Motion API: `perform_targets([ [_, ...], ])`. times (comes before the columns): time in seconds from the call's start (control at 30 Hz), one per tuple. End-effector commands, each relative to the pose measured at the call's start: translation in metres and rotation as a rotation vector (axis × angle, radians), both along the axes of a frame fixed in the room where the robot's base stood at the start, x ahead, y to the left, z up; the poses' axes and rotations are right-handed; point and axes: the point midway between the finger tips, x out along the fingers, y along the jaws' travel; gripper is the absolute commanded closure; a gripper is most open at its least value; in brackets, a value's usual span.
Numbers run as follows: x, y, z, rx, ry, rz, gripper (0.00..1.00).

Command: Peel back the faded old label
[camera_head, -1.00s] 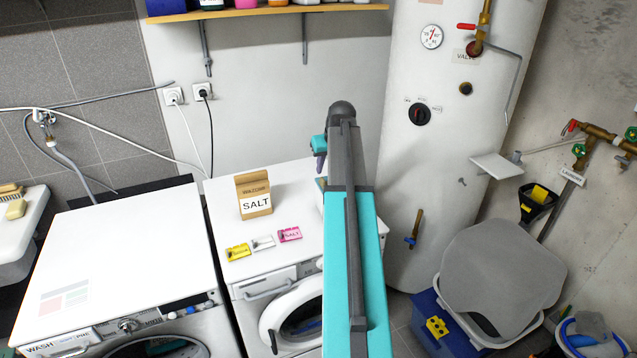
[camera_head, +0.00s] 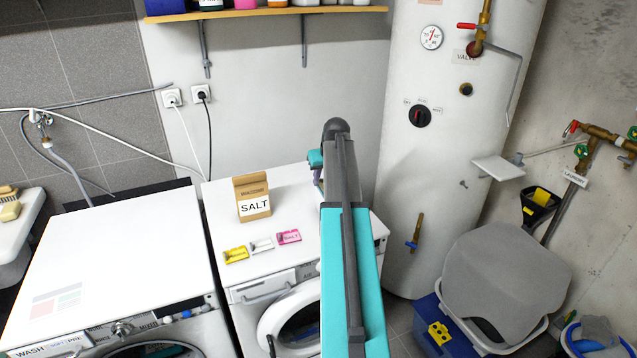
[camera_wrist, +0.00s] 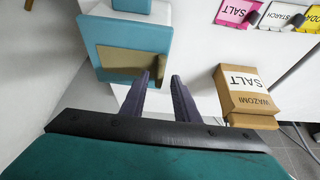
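A teal box (camera_wrist: 108,30) shows in the wrist view with a plain tan patch (camera_wrist: 133,63) on its side. The patch looks like the faded label; I read no print on it. My gripper (camera_wrist: 160,80) is open and empty, its two dark fingers apart just below the patch in the picture. I cannot tell whether a fingertip touches it. In the head view my arm hides the teal box and most of the gripper. A pink SALT card (camera_head: 289,236), a white STARCH card (camera_head: 262,245) and a yellow SODA card (camera_head: 236,254) lie on the right machine (camera_head: 295,205).
A cardboard box with a white SALT label (camera_head: 254,206) stands on the right machine, left of my gripper, and also shows in the wrist view (camera_wrist: 245,90). The left washing machine (camera_head: 130,240) has a clear top. A white tank (camera_head: 450,130) stands to the right.

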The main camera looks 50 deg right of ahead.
Motion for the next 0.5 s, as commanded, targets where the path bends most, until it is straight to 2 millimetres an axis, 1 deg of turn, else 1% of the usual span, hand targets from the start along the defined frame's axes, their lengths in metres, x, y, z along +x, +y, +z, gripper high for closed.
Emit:
perform_targets([
  [0.17, 0.0002, 0.0003, 0.0001, 0.0, 0.0, 0.0, 0.72],
  [0.23, 0.0002, 0.0005, 0.0001, 0.0, 0.0, 0.001, 0.8],
  [0.33, 0.0004, 0.0006, 0.0001, 0.0, 0.0, 0.001, 0.97],
  [0.37, 0.0004, 0.0007, 0.0001, 0.0, 0.0, 0.001, 1.0],
  [0.5, 0.0006, 0.001, 0.0001, 0.0, 0.0, 0.001, 1.0],
])
